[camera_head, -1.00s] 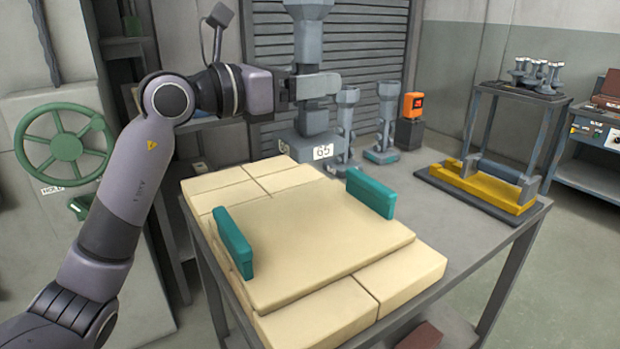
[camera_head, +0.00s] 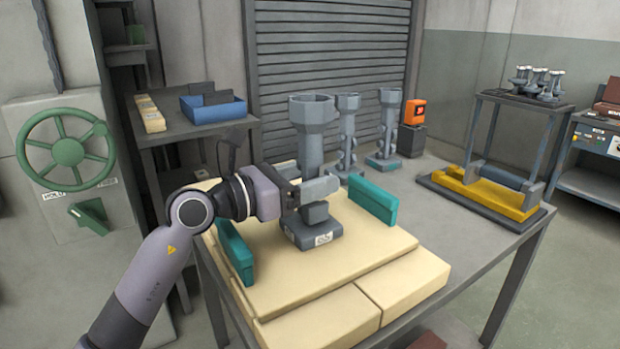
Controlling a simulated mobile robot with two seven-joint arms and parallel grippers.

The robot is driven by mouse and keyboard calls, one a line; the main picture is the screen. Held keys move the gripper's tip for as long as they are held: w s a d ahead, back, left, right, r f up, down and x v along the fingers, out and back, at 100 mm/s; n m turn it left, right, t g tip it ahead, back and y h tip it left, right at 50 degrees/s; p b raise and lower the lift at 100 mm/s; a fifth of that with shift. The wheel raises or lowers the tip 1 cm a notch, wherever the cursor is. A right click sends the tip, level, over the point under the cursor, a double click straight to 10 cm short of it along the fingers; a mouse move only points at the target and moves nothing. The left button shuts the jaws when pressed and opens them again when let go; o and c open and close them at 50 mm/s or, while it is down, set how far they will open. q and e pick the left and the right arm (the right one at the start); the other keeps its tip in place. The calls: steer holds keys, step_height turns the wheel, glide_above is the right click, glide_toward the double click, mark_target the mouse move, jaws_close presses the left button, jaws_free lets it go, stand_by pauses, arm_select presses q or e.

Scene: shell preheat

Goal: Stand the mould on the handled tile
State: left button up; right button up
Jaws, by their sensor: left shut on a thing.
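The mould (camera_head: 311,140) is a tall grey column with a wide cup-like top and a square base bearing a white label. My left gripper (camera_head: 317,190) is shut around its lower part and hides some of it. The mould is upright over the handled tile, a cream slab (camera_head: 345,270) with a teal handle at the left (camera_head: 236,252) and another at the right (camera_head: 373,207). The base appears between the two handles, at or just above the tile's surface; I cannot tell whether it touches. My right gripper is not in view.
The tile lies on other cream slabs (camera_head: 400,290) on a grey table (camera_head: 450,225). Two similar grey moulds (camera_head: 388,125) stand behind. An orange device (camera_head: 414,112) is at the back, and a yellow-based frame (camera_head: 490,195) at the right. A side shelf holds a blue bin (camera_head: 213,108).

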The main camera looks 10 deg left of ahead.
arm_select(q)
steer(key=o, duration=1.4)
steer(key=shift+f, duration=0.1)
steer(key=shift+r, duration=0.25)
steer(key=b+v, duration=0.2)
steer(key=v, duration=1)
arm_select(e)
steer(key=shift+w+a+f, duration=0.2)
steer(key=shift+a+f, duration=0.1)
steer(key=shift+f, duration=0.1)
